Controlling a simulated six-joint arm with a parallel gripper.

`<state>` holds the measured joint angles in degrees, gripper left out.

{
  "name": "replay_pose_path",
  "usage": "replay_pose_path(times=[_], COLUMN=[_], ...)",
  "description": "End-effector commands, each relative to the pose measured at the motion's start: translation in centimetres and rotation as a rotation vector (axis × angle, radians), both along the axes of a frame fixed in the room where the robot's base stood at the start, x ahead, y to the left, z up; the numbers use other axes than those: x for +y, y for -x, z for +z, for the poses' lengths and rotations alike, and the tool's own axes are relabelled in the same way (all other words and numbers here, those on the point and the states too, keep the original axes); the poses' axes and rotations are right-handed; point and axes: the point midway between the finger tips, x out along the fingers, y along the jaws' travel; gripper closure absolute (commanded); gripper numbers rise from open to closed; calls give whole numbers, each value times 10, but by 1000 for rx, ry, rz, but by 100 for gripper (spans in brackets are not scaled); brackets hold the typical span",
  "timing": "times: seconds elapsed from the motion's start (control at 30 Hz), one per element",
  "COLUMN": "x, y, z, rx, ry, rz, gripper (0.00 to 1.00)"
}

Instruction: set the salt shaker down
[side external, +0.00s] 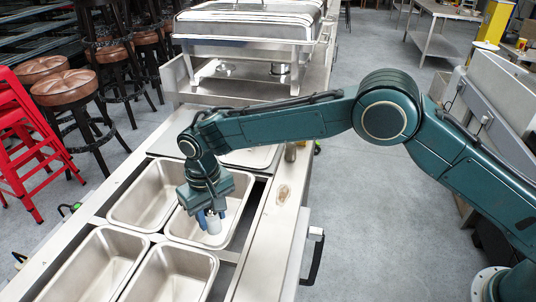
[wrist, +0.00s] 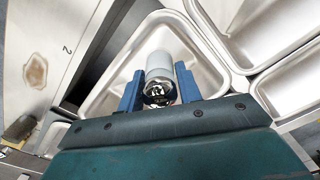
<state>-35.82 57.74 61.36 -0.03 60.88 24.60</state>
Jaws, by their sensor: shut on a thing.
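The salt shaker (wrist: 159,70) is a small pale cylinder with a shiny metal end. In the wrist view it sits between the two blue fingers of my gripper (wrist: 158,88), which is shut on it. In the side view my gripper (side external: 211,217) points down over a steel pan (side external: 233,231), and the white body of the shaker (side external: 213,226) shows between the fingers. The shaker is over or inside this pan. I cannot tell whether its lower end touches the pan floor.
More steel pans stand around it, one to the left (side external: 146,196) and several in front (side external: 174,272). A flat steel counter strip (side external: 270,225) with a brown stain runs along the right. A chafing dish (side external: 248,25) stands at the back.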

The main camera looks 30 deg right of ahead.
Motion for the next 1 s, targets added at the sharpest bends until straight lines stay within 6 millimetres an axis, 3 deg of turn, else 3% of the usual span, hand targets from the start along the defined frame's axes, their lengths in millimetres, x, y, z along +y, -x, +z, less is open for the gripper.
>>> replay_pose_path(times=[0.2, 0.57, 1.0], x=[0, 0, 0], y=[0, 0, 0], z=[-28, -37, -75], rx=[1, 1, -1], ry=[0, 0, 0], rz=[0, 0, 0], gripper=[90, 90, 90])
